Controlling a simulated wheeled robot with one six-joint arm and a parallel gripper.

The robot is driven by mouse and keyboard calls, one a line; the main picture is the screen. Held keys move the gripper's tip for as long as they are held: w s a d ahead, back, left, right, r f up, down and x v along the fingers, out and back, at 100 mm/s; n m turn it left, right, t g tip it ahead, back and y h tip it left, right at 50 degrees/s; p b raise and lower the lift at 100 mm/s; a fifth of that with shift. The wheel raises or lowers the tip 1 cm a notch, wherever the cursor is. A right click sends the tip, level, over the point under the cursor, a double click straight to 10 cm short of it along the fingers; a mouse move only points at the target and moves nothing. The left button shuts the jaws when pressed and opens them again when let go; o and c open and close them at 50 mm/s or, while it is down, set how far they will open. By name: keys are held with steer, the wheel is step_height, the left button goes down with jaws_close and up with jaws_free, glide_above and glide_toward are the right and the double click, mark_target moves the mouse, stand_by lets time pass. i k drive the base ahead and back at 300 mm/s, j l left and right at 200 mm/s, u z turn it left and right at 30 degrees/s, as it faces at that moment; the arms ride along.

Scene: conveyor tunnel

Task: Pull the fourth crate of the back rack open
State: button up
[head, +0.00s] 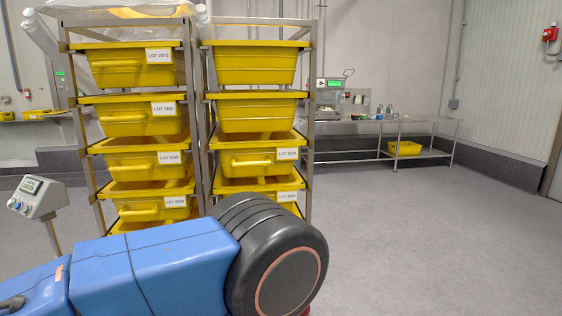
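A steel rack (313,120) holds yellow crates in two side-by-side columns. I cannot tell which part is the back rack. In the left column, the fourth crate down (140,211) has a front handle and a white label. In the right column, the fourth crate down (258,185) shows its rim and a label; the black joint of my arm covers its lower front. Crates below these are mostly hidden behind my arm. My blue arm crosses the lower left and middle. My gripper is not in view.
A grey control box (38,197) on a post stands left of the rack. A steel table (372,127) with a scale and a yellow crate (404,148) on its lower shelf stands at the back right. The grey floor (420,240) on the right is clear.

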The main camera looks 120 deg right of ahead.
mark_target(241, 155)
steer(key=z, duration=3.75)
